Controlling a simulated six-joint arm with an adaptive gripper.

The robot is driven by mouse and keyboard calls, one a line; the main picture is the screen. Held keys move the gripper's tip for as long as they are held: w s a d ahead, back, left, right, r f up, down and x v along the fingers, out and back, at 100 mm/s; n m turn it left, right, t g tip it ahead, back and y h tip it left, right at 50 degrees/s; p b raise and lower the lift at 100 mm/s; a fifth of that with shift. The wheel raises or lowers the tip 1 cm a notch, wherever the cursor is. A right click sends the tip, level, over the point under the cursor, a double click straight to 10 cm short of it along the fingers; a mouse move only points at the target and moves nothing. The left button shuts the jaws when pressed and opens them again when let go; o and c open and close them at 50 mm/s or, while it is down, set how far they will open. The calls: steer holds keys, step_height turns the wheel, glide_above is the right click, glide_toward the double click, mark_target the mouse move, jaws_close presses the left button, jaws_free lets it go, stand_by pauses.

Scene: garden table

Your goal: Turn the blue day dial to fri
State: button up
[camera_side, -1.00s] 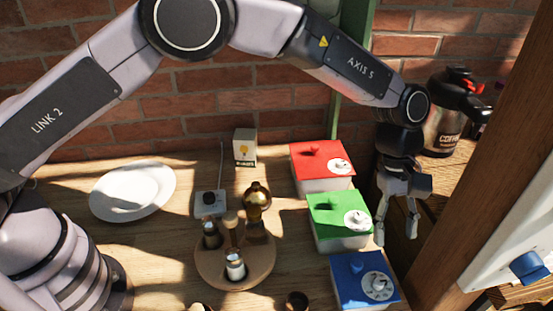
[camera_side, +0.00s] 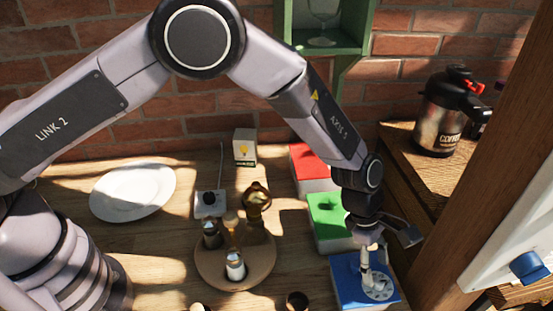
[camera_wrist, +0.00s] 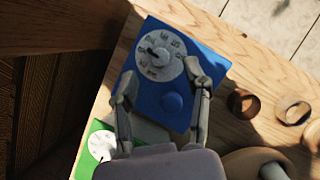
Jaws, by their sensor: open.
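The blue box (camera_side: 347,281) stands at the front right of the table, with a white day dial (camera_side: 379,287) on its top. In the wrist view the dial (camera_wrist: 160,56) has small dark letters around its rim and a dark pointer mark at its left. The letters are too small to read surely. A round blue knob (camera_wrist: 172,102) sits lower on the same lid. My gripper (camera_side: 376,277) points down over the dial. In the wrist view its two fingers (camera_wrist: 160,74) are apart, one either side of the dial's lower part. Whether they touch the box is unclear.
The green box (camera_side: 326,222) and red box (camera_side: 311,165) stand behind the blue one, partly hidden by my arm. A round wooden tray (camera_side: 205,268) with shakers is to the left. A small dark cup (camera_side: 297,301) stands just left of the blue box.

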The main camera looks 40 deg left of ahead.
mark_target(379, 283)
steer(key=shift+x, duration=1.35)
jaws_close()
